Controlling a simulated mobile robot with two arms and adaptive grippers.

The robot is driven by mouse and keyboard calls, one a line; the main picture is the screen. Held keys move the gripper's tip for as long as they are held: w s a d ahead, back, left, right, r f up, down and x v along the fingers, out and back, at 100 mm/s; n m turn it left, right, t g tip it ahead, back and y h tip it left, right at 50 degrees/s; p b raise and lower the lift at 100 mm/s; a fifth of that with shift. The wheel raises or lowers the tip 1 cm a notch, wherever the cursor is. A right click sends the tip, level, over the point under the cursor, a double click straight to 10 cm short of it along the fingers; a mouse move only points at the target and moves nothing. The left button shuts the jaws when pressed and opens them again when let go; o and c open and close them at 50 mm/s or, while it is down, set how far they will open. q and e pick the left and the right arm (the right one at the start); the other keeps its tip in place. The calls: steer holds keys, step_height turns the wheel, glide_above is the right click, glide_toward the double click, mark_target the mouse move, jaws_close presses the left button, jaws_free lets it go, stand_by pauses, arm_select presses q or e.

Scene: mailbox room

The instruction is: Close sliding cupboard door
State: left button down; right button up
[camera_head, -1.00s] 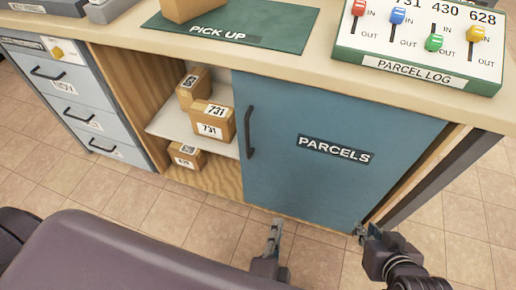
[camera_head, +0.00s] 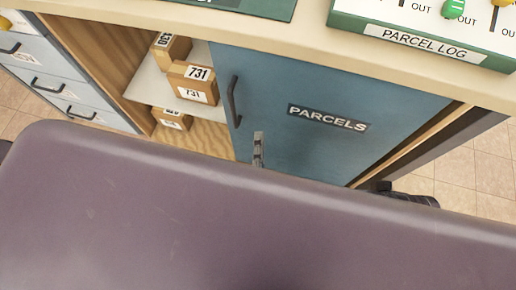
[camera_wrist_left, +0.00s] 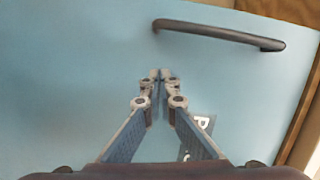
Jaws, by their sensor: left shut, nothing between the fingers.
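The blue sliding door (camera_head: 300,90), labelled PARCELS, covers the right part of the cupboard. The opening to its left shows shelves. Its dark handle (camera_head: 233,101) is near the door's left edge. It also shows in the left wrist view (camera_wrist_left: 220,34). My left gripper (camera_head: 258,140) is shut and empty in front of the door, below and right of the handle. In the left wrist view its fingertips (camera_wrist_left: 160,76) are together, apart from the handle; contact with the door cannot be told. Part of my right gripper (camera_head: 384,187) shows by the door's lower right corner; its fingers are mostly hidden.
Parcels (camera_head: 192,82) sit inside the open left part of the cupboard. Drawers (camera_head: 70,85) stand further left. The countertop (camera_head: 330,45) above carries a parcel log board (camera_head: 425,42). My dark body covers the lower part of the head view.

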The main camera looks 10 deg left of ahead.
mark_target(246, 117)
arm_select(q)
steer(key=x, duration=0.3)
steer(key=shift+w+a, duration=0.1)
steer(key=shift+w, duration=0.3)
steer(key=a, duration=0.2)
steer(key=shift+s+a+f, duration=0.2)
steer(key=shift+a+f, duration=0.2)
steer(key=shift+a, duration=0.5)
